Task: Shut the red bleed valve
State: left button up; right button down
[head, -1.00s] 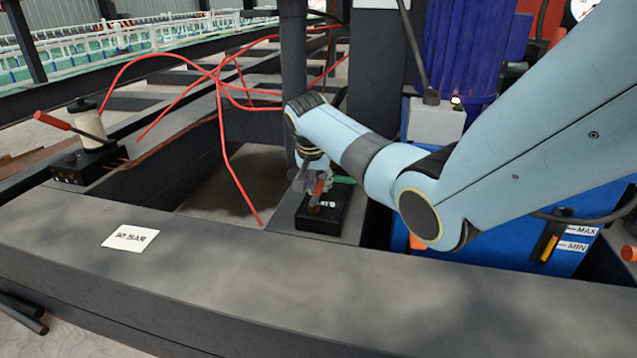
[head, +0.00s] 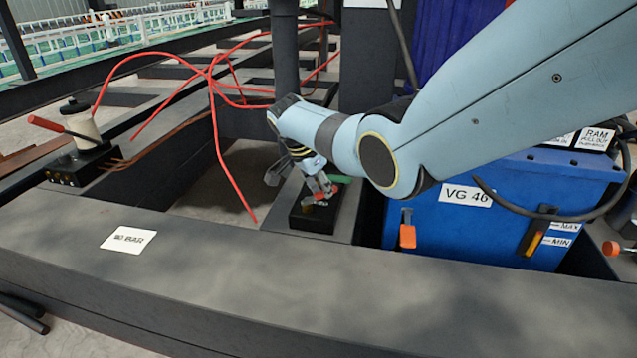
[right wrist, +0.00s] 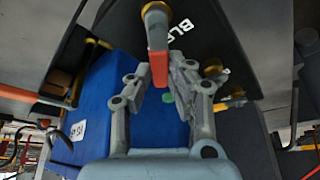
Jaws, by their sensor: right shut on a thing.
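The red bleed valve lever (head: 322,194) is on a black block (head: 312,219) on the dark beam, right of the frame opening. In the right wrist view the red lever (right wrist: 159,66) runs from a grey and brass stem (right wrist: 155,18) on a black plate (right wrist: 205,30) lettered "BL", the rest hidden. My right gripper (head: 316,188) is at the lever, partly covering the valve. In the right wrist view its fingers (right wrist: 161,75) stand on both sides of the lever's end, shut on it. My left gripper does not show.
A blue tank (head: 450,225) marked VG 46 stands right of the valve, with an orange-handled part (head: 407,236). Red hoses (head: 220,130) loop over the opening. A pump with a red-tipped lever (head: 80,130) stands left. The front beam (head: 250,275) is clear except for a label.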

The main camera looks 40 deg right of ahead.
jog(key=m, duration=0.1)
jog(key=s+m+g, duration=0.1)
jog(key=m, duration=0.1)
jog(key=shift+s+a+f+m+g, duration=0.1)
jog(key=shift+s+m+g, duration=0.2)
jog(key=shift+m, duration=0.1)
jog(key=m, duration=0.1)
jog(key=s+m+g, duration=0.1)
jog(key=m, duration=0.1)
jog(key=shift+a+y+b, duration=0.3)
jog(key=shift+y, duration=0.1)
jog(key=shift+s+a+m+g, duration=0.15)
jog(key=shift+s+m+g, duration=0.15)
jog(key=shift+m, duration=0.5)
jog(key=shift+s+a+m+y, duration=0.2)
jog(key=shift+m+y, duration=0.2)
jog(key=shift+m, duration=0.2)
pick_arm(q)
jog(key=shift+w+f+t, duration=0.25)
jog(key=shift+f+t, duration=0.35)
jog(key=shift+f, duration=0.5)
pick_arm(e)
jog(key=shift+a, duration=0.1)
